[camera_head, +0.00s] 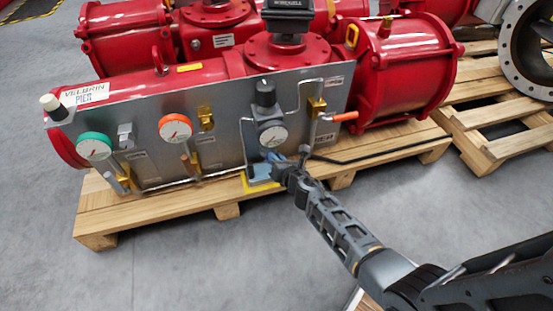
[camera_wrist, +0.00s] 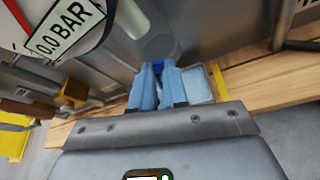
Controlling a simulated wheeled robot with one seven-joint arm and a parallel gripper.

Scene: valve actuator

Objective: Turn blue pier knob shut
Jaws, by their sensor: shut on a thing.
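My gripper (camera_head: 275,157) reaches in from the lower right to the front of the grey panel (camera_head: 225,135), just below the right-hand white gauge (camera_head: 272,133). In the wrist view my gripper (camera_wrist: 158,80) has its two light blue fingers close together, shut on a small dark blue piece (camera_wrist: 158,67), which looks like the blue knob. Only a sliver of it shows between the fingertips; the rest is hidden by the fingers. Its turned angle cannot be told. In the head view the knob is hidden behind my gripper.
A gauge marked 0.0 BAR (camera_wrist: 66,28) is close at upper left. Beside my fingers is a pale blue-grey block (camera_wrist: 196,86) with a yellow strip (camera_wrist: 219,82). An orange-handled lever (camera_head: 343,117) sits at right. Red actuators (camera_head: 405,65) rest on a wooden pallet (camera_head: 150,212).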

